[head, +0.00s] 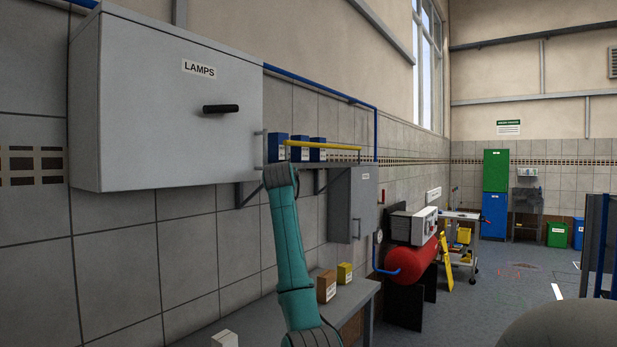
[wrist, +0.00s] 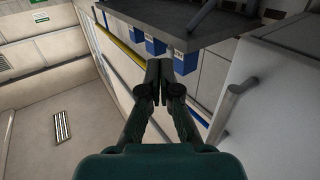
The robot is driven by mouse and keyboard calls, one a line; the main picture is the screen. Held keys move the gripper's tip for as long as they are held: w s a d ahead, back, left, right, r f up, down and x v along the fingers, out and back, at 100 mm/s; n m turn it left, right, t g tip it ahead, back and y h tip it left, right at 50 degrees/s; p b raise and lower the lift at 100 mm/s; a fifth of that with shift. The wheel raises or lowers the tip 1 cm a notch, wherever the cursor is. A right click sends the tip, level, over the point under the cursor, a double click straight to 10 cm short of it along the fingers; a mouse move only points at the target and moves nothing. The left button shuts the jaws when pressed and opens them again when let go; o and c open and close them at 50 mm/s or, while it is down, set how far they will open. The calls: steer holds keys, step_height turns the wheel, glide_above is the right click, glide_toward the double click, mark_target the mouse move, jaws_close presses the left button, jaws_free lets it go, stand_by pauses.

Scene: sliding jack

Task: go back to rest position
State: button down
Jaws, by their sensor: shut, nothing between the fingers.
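My gripper (wrist: 158,68) shows in the wrist view with its dark fingers together and nothing between them. Around it there are a dark shelf with blue boxes, a yellow pipe and the grey cabinet side. In the head view my green arm rises from the bottom centre, in front of the wall. Its upper end is near the shelf by the LAMPS cabinet (head: 170,105). My gripper cannot be made out in the head view.
Blue boxes (head: 318,149) stand on a wall shelf beside my arm. A smaller grey cabinet (head: 352,205) hangs beyond it. Below is a bench with a brown box (head: 326,286) and a yellow box (head: 345,273). A red tank (head: 412,264) stands further back. The floor (head: 470,310) to the right is open.

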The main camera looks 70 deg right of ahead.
steer(key=s+a, duration=0.1)
steer(key=s, duration=0.6)
steer(key=shift+a, duration=0.4)
steer(key=shift+s, duration=0.1)
